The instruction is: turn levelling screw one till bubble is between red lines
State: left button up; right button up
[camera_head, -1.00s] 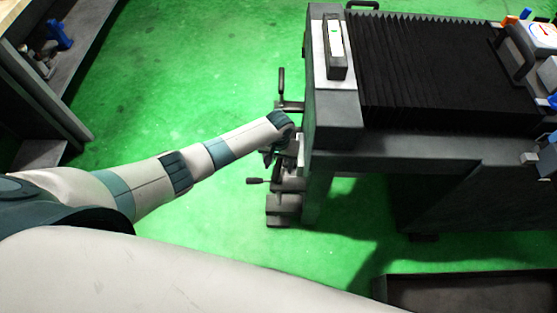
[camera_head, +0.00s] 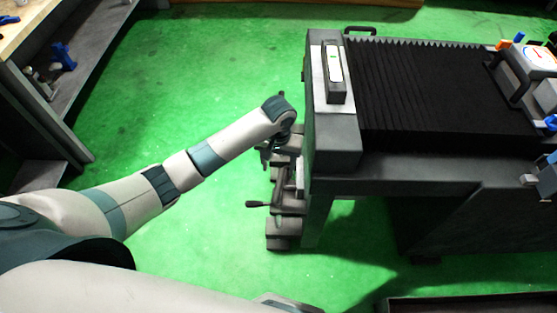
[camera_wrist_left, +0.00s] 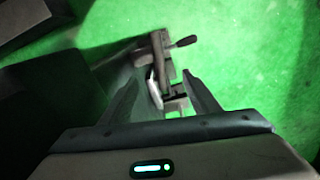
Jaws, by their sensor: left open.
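The spirit level (camera_head: 335,68) with its pale vial lies on the grey end block of the grinder; its bubble and red lines are too small to make out. A levelling screw with a black handle (camera_head: 258,204) stands at the near left foot of the machine. The farther screw is mostly hidden behind my left wrist. My left gripper (camera_head: 268,150) points down beside the machine's left end. In the left wrist view my left gripper (camera_wrist_left: 163,95) is open, with a screw and its handle (camera_wrist_left: 183,42) ahead, partly between and beyond the fingertips. My right gripper is not in view.
The grinder's black bellows (camera_head: 430,90) fill the upper right, with a grey machine base below. A shelf (camera_head: 85,85) with small blue items stands at the far left. Green floor (camera_head: 200,80) is clear between shelf and machine.

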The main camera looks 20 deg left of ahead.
pick_arm(q)
notch_tip(320, 180, up, 3)
jog(key=shift+f, duration=0.1)
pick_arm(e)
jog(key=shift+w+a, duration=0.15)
